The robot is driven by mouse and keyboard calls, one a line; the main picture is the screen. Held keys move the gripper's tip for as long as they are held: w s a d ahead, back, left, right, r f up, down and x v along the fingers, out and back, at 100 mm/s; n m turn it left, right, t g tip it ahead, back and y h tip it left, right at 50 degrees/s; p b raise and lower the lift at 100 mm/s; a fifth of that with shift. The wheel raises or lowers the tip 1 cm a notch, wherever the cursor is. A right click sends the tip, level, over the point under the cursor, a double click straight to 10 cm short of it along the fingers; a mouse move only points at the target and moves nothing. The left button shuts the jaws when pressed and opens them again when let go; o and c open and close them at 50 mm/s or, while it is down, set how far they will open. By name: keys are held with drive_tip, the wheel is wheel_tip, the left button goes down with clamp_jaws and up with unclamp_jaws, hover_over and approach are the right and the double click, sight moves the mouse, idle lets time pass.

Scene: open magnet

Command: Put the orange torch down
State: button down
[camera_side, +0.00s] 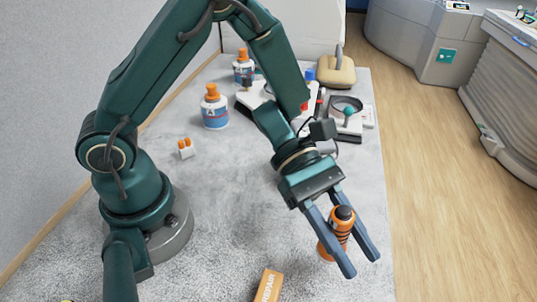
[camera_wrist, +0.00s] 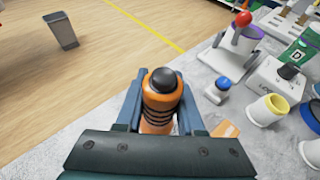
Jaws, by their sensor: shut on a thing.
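The orange torch (camera_side: 339,232) has a black end cap and dark ridged bands around its body. My gripper (camera_side: 350,262) is shut on it, with one blue-grey finger on each side. The torch is tilted slightly in the side view, over the right part of the grey table (camera_side: 225,250). It also shows in the wrist view (camera_wrist: 161,88), black end toward the camera, between the fingers. I cannot tell whether its lower end touches the table.
An orange box (camera_side: 268,285) lies at the front of the table. White bottles with orange caps (camera_side: 215,108) stand farther back. A small white block with orange tips (camera_side: 185,148) is near my base. The table's right edge is close to the torch, with wooden floor beyond.

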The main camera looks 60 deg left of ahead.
drive_tip(key=shift+s+d+f, duration=0.2)
drive_tip(key=shift+d+f, duration=0.2)
drive_tip(key=shift+d, duration=0.1)
drive_tip(key=shift+f, duration=1.95)
drive_tip(key=c, duration=0.5)
unclamp_jaws()
drive_tip(key=shift+f, duration=0.1)
drive_tip(key=shift+w+a+r, duration=0.1)
drive_tip(key=shift+a+r, duration=0.1)
drive_tip(key=shift+r, duration=0.05)
drive_tip(key=v, duration=1.1)
drive_tip(key=shift+a+r, duration=0.1)
drive_tip(key=shift+a, duration=0.2)
